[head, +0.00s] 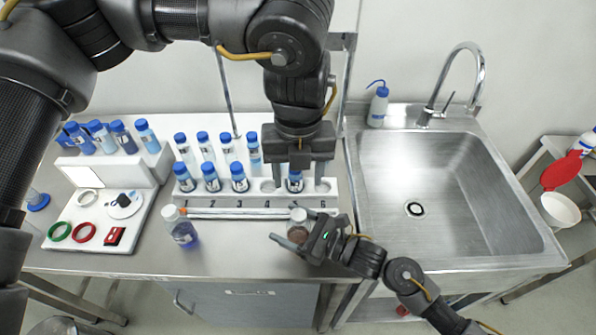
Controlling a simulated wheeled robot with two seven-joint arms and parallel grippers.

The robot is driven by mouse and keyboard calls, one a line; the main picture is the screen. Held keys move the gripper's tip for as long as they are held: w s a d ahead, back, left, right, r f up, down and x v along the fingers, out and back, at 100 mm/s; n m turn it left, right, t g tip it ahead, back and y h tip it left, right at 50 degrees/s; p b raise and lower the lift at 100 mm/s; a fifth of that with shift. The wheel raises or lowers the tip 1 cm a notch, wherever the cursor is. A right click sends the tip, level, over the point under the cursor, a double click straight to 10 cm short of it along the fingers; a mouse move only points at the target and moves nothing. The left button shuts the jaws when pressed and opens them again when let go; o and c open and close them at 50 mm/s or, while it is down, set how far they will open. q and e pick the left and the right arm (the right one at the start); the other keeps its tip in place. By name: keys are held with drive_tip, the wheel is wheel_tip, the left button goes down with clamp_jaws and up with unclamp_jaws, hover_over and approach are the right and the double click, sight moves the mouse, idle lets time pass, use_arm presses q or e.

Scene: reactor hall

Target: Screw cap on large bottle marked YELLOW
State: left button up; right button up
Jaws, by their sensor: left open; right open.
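A large bottle (298,218) stands near the front of the bench, partly hidden by my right gripper; its top looks pale and its contents brownish. I cannot read its label or tell whether it is capped. My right gripper (296,243) is open, with its fingers at the bottle. Another large bottle (182,230) with a pale cap and blue-violet liquid stands upright to the left; its label is unreadable. My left gripper (298,180) is open above the white rack, its fingers on either side of a blue-capped vial (294,184) near slot 5. No loose cap is clearly visible.
The numbered white rack (335,200) holds several blue-capped vials, with a rod (235,211) along its front. A white tray (55,215) with rings stands left. The steel sink (450,190) and faucet (470,60) are right. The bench's front left is clear.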

sight(308, 234)
drive_tip(key=shift+s+d+f, duration=0.1)
drive_tip(key=shift+s+d, duration=0.1)
drive_tip(key=shift+d, duration=0.1)
use_arm(q)
wheel_tip(308, 234, down, 4)
drive_tip(key=b, duration=0.4)
drive_tip(key=shift+f, duration=0.1)
use_arm(e)
drive_tip(key=v, duration=0.9)
drive_tip(key=shift+s+d+f, duration=0.1)
drive_tip(key=shift+d, duration=0.15)
drive_tip(key=shift+s+d, duration=0.15)
drive_tip(key=shift+d, duration=0.1)
use_arm(q)
drive_tip(key=shift+f, duration=0.1)
